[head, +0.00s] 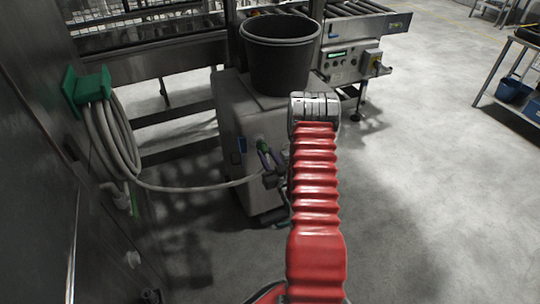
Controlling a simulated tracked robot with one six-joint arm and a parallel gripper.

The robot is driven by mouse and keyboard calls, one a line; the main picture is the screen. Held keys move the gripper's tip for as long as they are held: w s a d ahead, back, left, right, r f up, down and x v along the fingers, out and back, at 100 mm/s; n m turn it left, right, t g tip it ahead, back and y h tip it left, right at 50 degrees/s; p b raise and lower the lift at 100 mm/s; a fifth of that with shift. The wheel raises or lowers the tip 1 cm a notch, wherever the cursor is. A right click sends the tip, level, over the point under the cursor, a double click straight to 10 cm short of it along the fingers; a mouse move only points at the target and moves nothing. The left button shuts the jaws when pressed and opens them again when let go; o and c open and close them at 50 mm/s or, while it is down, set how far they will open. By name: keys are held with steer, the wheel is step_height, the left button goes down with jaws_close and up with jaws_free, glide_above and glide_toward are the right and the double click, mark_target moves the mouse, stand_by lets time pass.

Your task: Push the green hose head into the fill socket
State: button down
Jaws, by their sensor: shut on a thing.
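My gripper (266,157) is low in front of the grey cabinet, left of my red-sleeved arm. It is shut on the green hose head (264,146), of which only a small green part shows. A pale hose (205,188) runs to it from a coil at the left. The green part lies against or just in front of the cabinet's face in the picture. I cannot tell whether it touches. The fill socket cannot be made out; the gripper and hose head may cover it.
The grey cabinet (228,110) carries a black bucket (280,60). A green hose holder (86,90) is on the dark wall at left. A roller conveyor with a control box (345,62) stands behind. The floor (430,170) at right is clear up to a table with blue bins (514,91).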

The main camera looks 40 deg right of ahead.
steer(key=c, duration=1.4)
jaws_free()
steer(key=shift+o, duration=0.2)
steer(key=v, duration=1.4)
steer(key=shift+w, duration=0.1)
